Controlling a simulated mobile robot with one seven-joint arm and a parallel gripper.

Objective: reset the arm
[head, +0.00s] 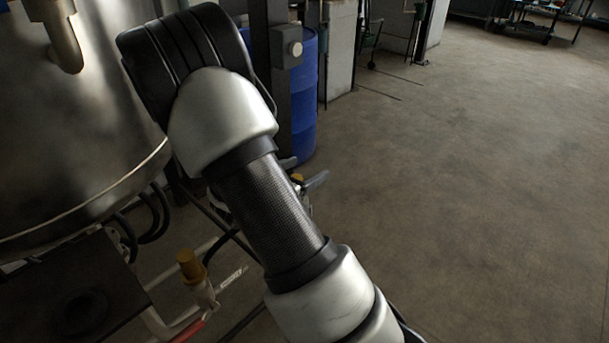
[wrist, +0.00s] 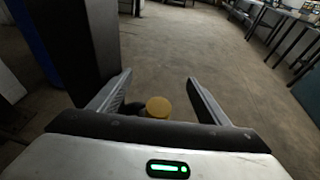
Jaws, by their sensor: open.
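My gripper (wrist: 158,88) is open in the wrist view, its two fingers spread apart. A round yellow cap or knob (wrist: 158,106) shows between the fingers, near the palm; I cannot tell whether anything touches it. In the head view my arm crosses the middle of the picture from lower right to upper left. The gripper itself cannot be made out there. A grey valve-like handle (head: 317,181) with a bit of yellow shows just behind the arm.
A large steel vessel (head: 60,120) stands at the left, close to my arm. Below it are pipes with a yellow-capped fitting (head: 190,265). A blue barrel (head: 303,95) and a dark post (head: 270,60) stand behind the arm. Open floor (head: 470,170) lies to the right.

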